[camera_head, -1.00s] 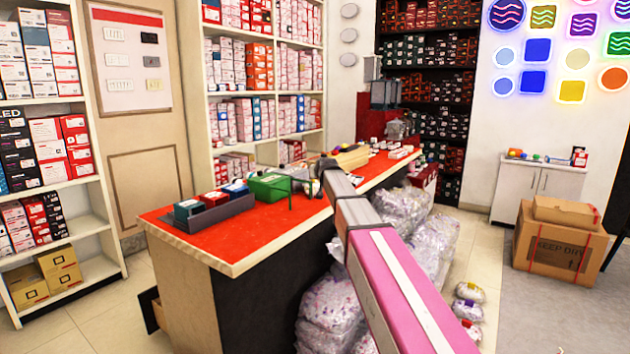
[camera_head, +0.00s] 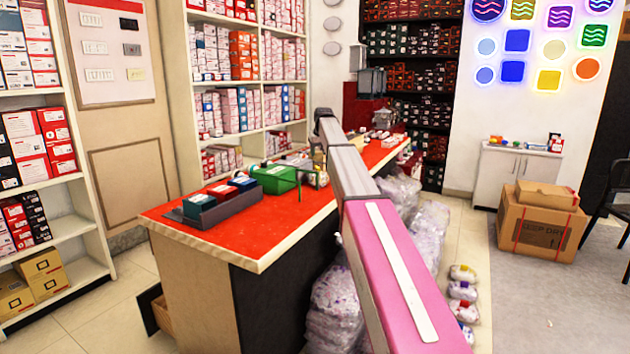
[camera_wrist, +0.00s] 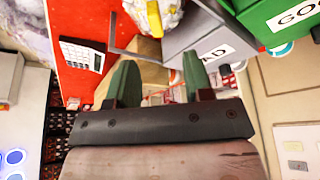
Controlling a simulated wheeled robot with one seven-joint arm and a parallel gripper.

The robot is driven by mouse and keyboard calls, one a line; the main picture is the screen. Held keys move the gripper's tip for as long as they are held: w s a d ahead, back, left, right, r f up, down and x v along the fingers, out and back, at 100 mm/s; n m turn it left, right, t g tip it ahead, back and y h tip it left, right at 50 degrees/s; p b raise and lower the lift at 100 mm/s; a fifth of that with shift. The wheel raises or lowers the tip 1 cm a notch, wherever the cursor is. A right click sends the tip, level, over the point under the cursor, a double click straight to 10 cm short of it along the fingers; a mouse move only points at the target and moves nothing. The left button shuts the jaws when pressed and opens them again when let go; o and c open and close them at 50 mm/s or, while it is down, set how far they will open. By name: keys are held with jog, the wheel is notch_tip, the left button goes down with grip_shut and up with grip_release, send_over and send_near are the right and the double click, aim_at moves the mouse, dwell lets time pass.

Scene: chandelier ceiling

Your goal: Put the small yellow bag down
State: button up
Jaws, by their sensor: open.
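A small pale, crumpled bag with a yellow strip (camera_wrist: 153,16) is at the top edge of the wrist view, partly cut off. My gripper (camera_wrist: 158,60) has its two green fingers spread, with a gap between them. The bag lies beyond the fingertips, apart from them. I cannot tell what the bag rests on. In the head view my raised arm crosses the counter, and I cannot make out the gripper or this bag there.
The red-topped counter (camera_head: 250,232) carries a green bin (camera_head: 273,179) and a grey tray (camera_head: 212,212). The wrist view shows a labelled grey bin (camera_wrist: 185,40) and a calculator (camera_wrist: 82,57). Bulky clear bags (camera_head: 335,305) and several small bags (camera_head: 463,290) stand on the floor.

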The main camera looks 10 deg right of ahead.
aim_at(318, 167)
jog(key=x, duration=0.9)
jog(key=shift+d+f, duration=0.15)
jog(key=shift+d, duration=0.15)
grip_shut()
